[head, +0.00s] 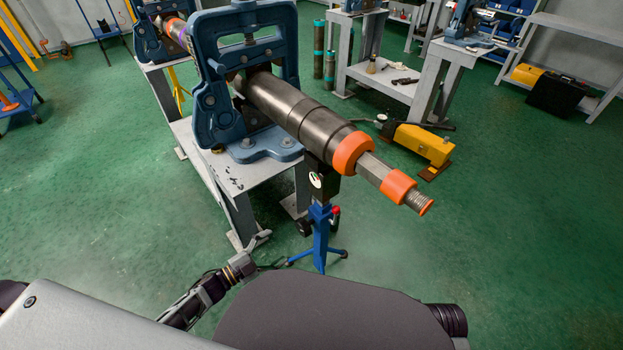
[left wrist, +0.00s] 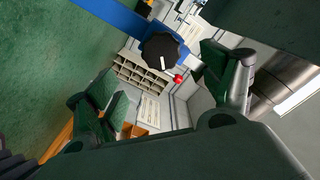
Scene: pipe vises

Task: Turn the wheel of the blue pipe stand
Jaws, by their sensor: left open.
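The blue pipe stand (head: 321,238) stands on the green floor under the front end of a dark pipe. Its black wheel (head: 304,228) is on the left side of the post, and a red ball knob (head: 336,210) is on the right. In the left wrist view the black lobed wheel (left wrist: 160,50) lies ahead, near the gap between the fingertips, beside the blue post (left wrist: 108,14). My left gripper (head: 268,252) is open and empty, left of the wheel and a little lower in the head view. It appears apart from the wheel. My right gripper is not in view.
The dark pipe (head: 295,110) with orange rings is held in a blue vise (head: 205,105) on a grey bench (head: 270,158). A yellow pump (head: 420,143) sits on the floor at right. Stand legs (head: 340,253) spread near my left gripper.

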